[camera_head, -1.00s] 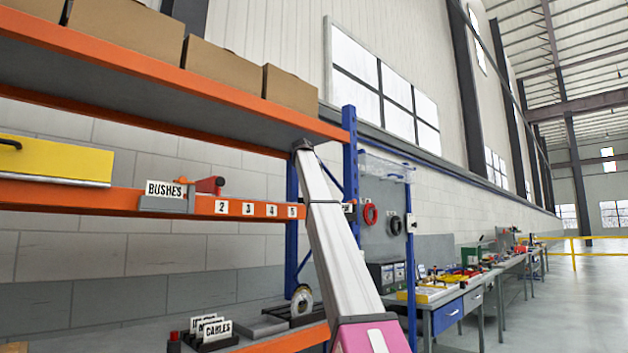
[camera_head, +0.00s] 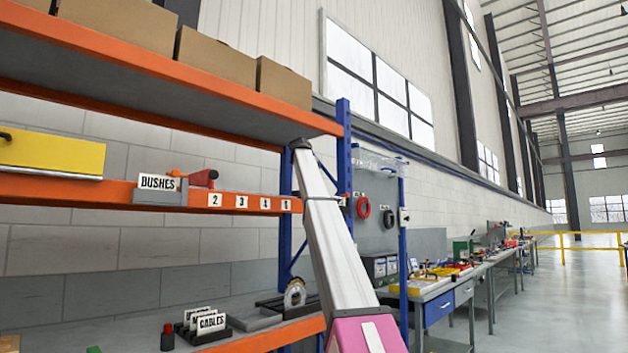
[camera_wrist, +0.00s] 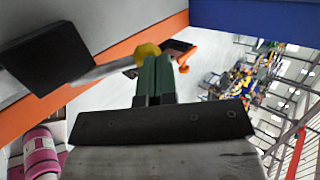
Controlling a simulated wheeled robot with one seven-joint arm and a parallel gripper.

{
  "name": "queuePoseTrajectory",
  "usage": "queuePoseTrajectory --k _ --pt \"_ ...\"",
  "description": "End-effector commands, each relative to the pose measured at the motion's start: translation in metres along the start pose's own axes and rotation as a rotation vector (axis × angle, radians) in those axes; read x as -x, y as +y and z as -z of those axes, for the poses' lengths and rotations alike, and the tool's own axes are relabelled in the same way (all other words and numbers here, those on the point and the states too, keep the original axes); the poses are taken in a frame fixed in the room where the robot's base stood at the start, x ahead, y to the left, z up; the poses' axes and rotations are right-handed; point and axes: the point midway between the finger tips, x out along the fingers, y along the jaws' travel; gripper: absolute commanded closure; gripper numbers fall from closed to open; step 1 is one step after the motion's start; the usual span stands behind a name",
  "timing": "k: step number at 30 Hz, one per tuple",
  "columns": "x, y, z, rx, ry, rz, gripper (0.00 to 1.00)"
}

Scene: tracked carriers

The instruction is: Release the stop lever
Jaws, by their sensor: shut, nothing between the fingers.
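In the wrist view, a pale bar (camera_wrist: 103,72) runs from a black block (camera_wrist: 47,60) to a yellow knob (camera_wrist: 148,51); this looks like the stop lever. My gripper (camera_wrist: 155,62) has its dark green fingers together, with the tips just at the knob. The fingers partly cover the knob, and I cannot tell whether they touch it. An orange piece (camera_wrist: 184,57) on a dark part lies just right of the tips. In the head view my gripper is hidden behind my arm.
The orange shelf beam (camera_head: 110,190) bears a BUSHES sign (camera_head: 158,183), a red-handled part (camera_head: 204,178) and number tags. A yellow box (camera_head: 50,155) is at left. Above is a shelf of cartons (camera_head: 215,62); a blue post (camera_head: 343,150) stands near my arm. Workbenches (camera_head: 440,292) line the right.

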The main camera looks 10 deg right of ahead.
Motion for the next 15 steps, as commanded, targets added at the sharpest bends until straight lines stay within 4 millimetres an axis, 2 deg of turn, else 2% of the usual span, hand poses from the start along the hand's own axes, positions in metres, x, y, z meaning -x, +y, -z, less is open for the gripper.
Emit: queuePoseTrajectory --k 8,15 --pt "-0.004 0.001 0.001 0.000 0.006 -0.001 1.00" --pt "0.015 0.000 0.001 0.000 0.004 0.000 1.00"
